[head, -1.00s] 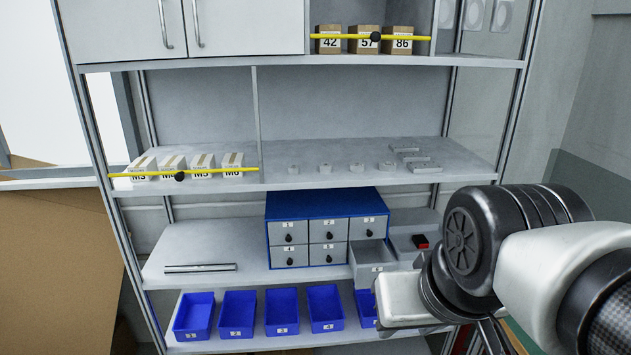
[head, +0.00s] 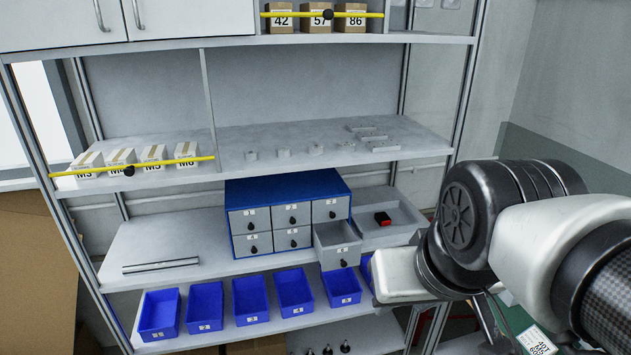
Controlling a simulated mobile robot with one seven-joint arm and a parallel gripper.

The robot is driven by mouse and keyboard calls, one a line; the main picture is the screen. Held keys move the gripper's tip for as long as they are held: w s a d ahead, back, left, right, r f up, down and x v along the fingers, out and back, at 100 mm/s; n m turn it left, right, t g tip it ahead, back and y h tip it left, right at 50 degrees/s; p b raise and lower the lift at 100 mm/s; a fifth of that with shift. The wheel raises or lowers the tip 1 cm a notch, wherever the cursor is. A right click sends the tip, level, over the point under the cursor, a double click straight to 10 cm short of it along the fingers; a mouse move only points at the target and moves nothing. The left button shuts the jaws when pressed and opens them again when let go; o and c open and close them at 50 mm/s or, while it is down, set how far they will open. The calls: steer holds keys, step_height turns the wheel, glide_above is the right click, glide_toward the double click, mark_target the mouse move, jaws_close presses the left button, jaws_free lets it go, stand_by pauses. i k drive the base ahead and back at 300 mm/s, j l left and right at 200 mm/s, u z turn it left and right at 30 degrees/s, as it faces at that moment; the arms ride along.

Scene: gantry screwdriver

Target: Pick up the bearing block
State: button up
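Several small light-grey blocks stand in a row on the middle shelf (head: 400,150). One of them is a grey block (head: 283,153), and a few flatter grey pieces (head: 372,137) lie to the right of the row. I cannot tell which of these is the bearing block, as they are small and plain at this distance. My gripper (head: 492,318) seems to show only as dark slender parts below my arm at the lower right. My arm hides most of it, and its fingers cannot be made out. It is well away from the grey blocks.
A blue drawer cabinet (head: 287,184) stands below, with one grey drawer (head: 338,245) pulled out. A grey tray (head: 405,225) holds a red-and-black item (head: 383,218). Blue bins (head: 250,298) line the lower shelf. A yellow bar (head: 130,170) runs before the small boxes at left.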

mark_target(381, 218)
steer(key=i+l+z, duration=0.1)
steer(key=i, duration=0.35)
steer(key=i+l, duration=0.2)
steer(key=i, duration=0.25)
steer(key=i+l+z, duration=0.15)
steer(key=i, duration=0.3)
